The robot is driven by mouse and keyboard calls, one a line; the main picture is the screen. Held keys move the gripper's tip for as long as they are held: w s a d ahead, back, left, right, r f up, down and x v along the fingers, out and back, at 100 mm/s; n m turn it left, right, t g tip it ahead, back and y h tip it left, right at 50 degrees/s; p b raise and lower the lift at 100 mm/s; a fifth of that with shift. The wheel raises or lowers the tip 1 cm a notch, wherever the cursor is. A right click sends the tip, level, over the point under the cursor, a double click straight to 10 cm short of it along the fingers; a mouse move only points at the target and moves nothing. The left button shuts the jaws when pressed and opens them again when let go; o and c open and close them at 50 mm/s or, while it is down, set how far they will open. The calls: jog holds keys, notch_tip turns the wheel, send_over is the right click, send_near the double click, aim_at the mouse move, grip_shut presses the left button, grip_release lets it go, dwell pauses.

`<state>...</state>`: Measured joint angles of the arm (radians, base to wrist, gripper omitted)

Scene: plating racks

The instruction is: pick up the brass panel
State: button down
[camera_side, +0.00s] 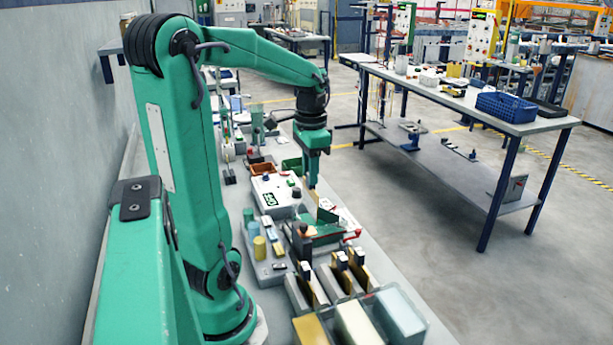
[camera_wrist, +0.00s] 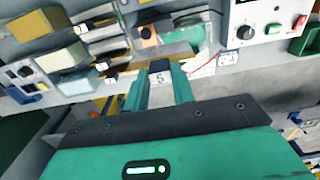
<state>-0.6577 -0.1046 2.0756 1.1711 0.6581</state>
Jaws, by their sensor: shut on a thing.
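My gripper (camera_side: 313,184) is out over the bench, beyond the row of racks in the side view, with its jaws shut. A brass panel (camera_side: 318,197) shows as a small tan sliver below the jaws; the rest is hidden. In the wrist view, my gripper (camera_wrist: 161,90) has its two green fingers on either side of a grey clip block marked 5 (camera_wrist: 160,77). A brass panel (camera_wrist: 170,52) shows nearly edge-on just beyond the fingertips, beside the block. Its lower part cannot be made out.
Racks with clipped brass panels (camera_side: 358,270) stand near the front of the bench. A clear bin (camera_side: 418,307) with coloured blocks is in front of them. A white control box (camera_side: 272,198) with a display and green parts stand close to my gripper.

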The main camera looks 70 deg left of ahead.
jog(key=d, duration=0.8)
jog(key=shift+d, duration=0.2)
dwell(0.5)
jog(key=s+d+f, duration=0.2)
jog(key=d+f, duration=0.1)
jog(key=d, duration=0.3)
jog(key=shift+s+f, duration=0.3)
jog(key=shift+f, duration=0.1)
jog(key=shift+f, duration=0.4)
notch_tip(320, 180, down, 7)
jog(key=shift+f, duration=0.15)
dwell(2.0)
jog(key=shift+f, duration=0.25)
dwell(0.4)
